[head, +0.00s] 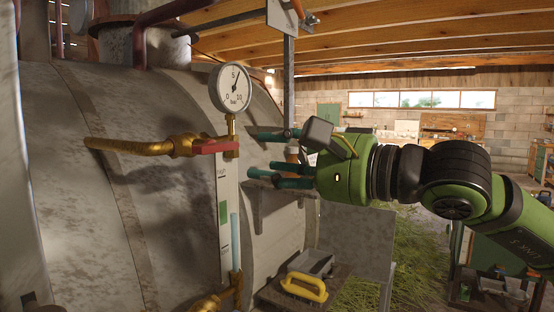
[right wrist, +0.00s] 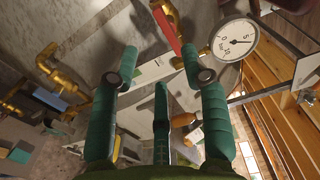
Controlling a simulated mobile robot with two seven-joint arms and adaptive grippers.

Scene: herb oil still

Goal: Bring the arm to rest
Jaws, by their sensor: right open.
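My right gripper (head: 264,153) comes in from the right in the head view, beside the front of the large grey metal still (head: 160,190). Its teal fingers are spread with nothing between them. In the right wrist view my right gripper (right wrist: 160,70) also shows open and empty, its fingers pointing toward the still's fittings. The red valve handle (head: 215,146) on the brass pipe (head: 125,145) is just left of the fingers; the fingers appear apart from it. The handle also shows in the right wrist view (right wrist: 165,25). My left gripper is not in view.
A pressure gauge (head: 231,88) stands above the valve. Below it is a level gauge with a pale blue tube (head: 235,240). An item with a yellow handle (head: 303,290) sits low in front. Cut green herbs (head: 405,265) cover the floor behind. A workbench (head: 452,127) stands far back.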

